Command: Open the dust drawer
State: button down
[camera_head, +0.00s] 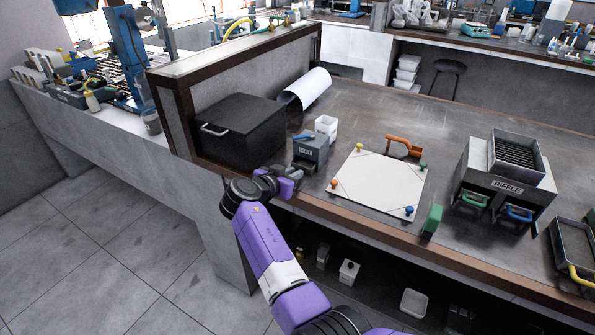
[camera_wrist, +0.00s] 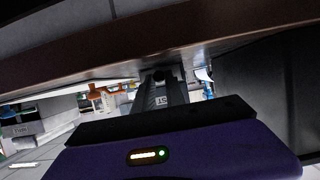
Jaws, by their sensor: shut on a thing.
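The dust drawer unit is a small grey box (camera_head: 312,150) with a dark label on its front, standing near the front edge of the bench. In the wrist view its dark body (camera_wrist: 172,92) shows straight ahead, with part of the label readable. My gripper (camera_head: 287,183) is at the low front of this box, shut on its drawer front. My arm covers the contact in the head view, and the fingertips are hidden behind the purple gripper body in the wrist view. I cannot tell how far the drawer is out.
A black box (camera_head: 240,130) with a light handle stands left of the drawer unit. A white cup (camera_head: 326,127) is behind it. A white board (camera_head: 380,181) with coloured knobs lies to the right. A riffle splitter (camera_head: 507,172) stands further right. The bench's brown edge (camera_head: 372,230) runs beside my arm.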

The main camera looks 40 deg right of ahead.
jog(key=a, duration=0.1)
jog(key=s+a, duration=0.1)
jog(key=a, duration=0.1)
jog(key=shift+s+a+b, duration=0.15)
jog(key=shift+a+b, duration=0.1)
jog(key=shift+b, duration=0.15)
jog(key=c, duration=1.4)
grip_release()
jog(key=shift+a, duration=0.1)
jog(key=b+v, duration=0.1)
jog(key=v, duration=0.6)
jog(key=shift+a, duration=0.25)
jog(key=shift+s+r, duration=0.15)
